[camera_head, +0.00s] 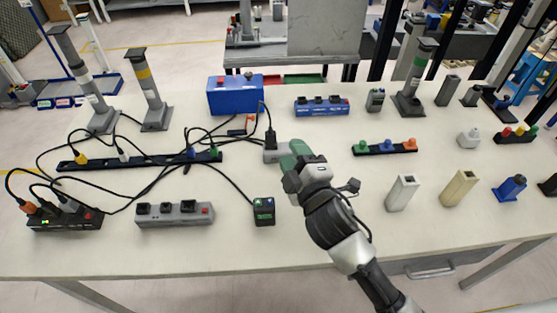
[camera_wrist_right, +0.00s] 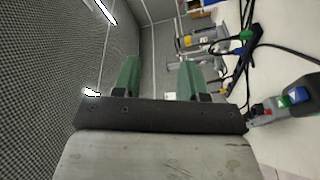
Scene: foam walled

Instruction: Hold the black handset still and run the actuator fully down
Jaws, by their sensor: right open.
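The black handset (camera_head: 264,214) lies on the table in the head view, left of my right arm, with small lit buttons and a cable leaving its upper left. A dark handset (camera_wrist_right: 294,94) with green and blue arrow buttons shows at the right edge of the wrist view. My right gripper (camera_head: 290,152) is above the table, up and right of the handset and apart from it. Its green fingers (camera_wrist_right: 158,80) are spread, with nothing between them. Lifting columns stand at the back: one yellow-banded (camera_head: 150,88), one grey-banded (camera_head: 82,75), one green-banded (camera_head: 415,75). Which one the handset drives cannot be told. My left gripper is out of view.
Loose cables cross the left half around a long black socket strip (camera_head: 130,162). A grey power strip (camera_head: 175,213) and a black one (camera_head: 65,220) lie in front. A blue box (camera_head: 235,97) stands behind my gripper. White and cream holders (camera_head: 402,192) stand right of my arm.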

